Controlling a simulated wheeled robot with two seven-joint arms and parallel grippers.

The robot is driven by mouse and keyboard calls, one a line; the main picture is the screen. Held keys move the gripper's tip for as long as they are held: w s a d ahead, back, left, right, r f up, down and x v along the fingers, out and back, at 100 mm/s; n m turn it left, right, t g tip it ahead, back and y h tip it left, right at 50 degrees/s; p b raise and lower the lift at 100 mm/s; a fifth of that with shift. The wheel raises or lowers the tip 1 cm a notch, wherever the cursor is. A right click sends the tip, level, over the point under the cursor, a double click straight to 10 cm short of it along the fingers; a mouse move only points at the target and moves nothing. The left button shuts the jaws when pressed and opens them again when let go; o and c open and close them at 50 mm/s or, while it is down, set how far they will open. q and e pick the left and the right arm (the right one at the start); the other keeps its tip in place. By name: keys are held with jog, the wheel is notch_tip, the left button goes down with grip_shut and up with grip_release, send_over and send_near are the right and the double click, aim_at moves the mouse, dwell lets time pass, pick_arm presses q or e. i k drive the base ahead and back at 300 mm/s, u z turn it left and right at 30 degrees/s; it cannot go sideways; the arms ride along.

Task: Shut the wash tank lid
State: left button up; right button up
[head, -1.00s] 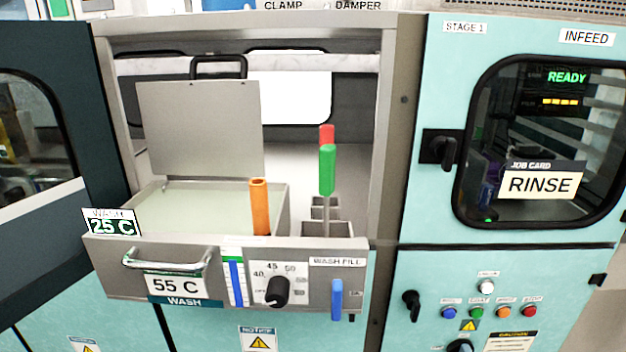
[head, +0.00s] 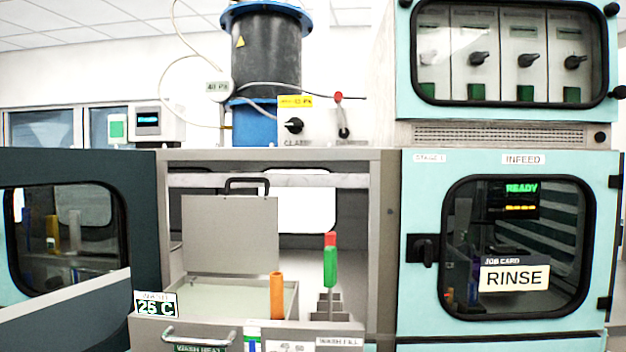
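The wash tank lid (head: 230,232) is a flat grey metal plate with a black handle (head: 247,186) on its top edge. It stands raised, nearly upright, at the back of the wash tank. The open wash tank (head: 293,300) holds pale liquid and sits in a pulled-out drawer with a metal bar handle (head: 200,337). A small display reading 25 C (head: 156,304) stands at the drawer's left front corner. Neither of my grippers is in view.
An orange tube (head: 277,296) stands at the tank's right front. A dark open door (head: 143,225) is on the left. The closed infeed door (head: 588,250) reads RINSE.

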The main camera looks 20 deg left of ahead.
aim_at(228, 233)
jog(key=z, duration=0.55)
jog(key=i, duration=1.1)
jog(key=u, duration=2.9)
